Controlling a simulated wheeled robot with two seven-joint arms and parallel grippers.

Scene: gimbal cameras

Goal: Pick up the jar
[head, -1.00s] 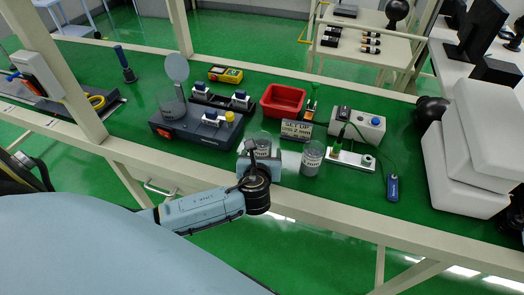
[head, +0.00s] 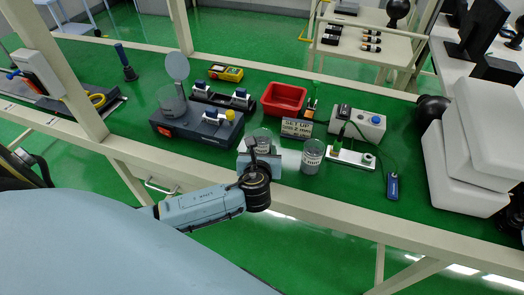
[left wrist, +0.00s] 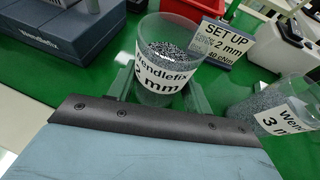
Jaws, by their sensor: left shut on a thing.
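A clear jar (head: 262,135) of grey granules stands upright between the fingers of my left gripper (head: 260,155), near the front edge of the green bench. In the left wrist view the same jar (left wrist: 166,62) shows its white label, "Wendlefix 2 mm", with a finger on each side. My left gripper is shut on this jar. Its base is hidden, so I cannot tell how far it is from the bench. A similar jar (head: 312,156), labelled 3 mm in the left wrist view (left wrist: 272,110), stands to the right. My right gripper is not in view.
A "SET UP 2 mm" sign (head: 297,128) stands just behind the jars. A blue-grey device (head: 190,128) with another clear container (head: 171,101) is at left. A red bin (head: 284,99) is behind; a white power strip (head: 350,159) and white boxes (head: 465,170) are at right.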

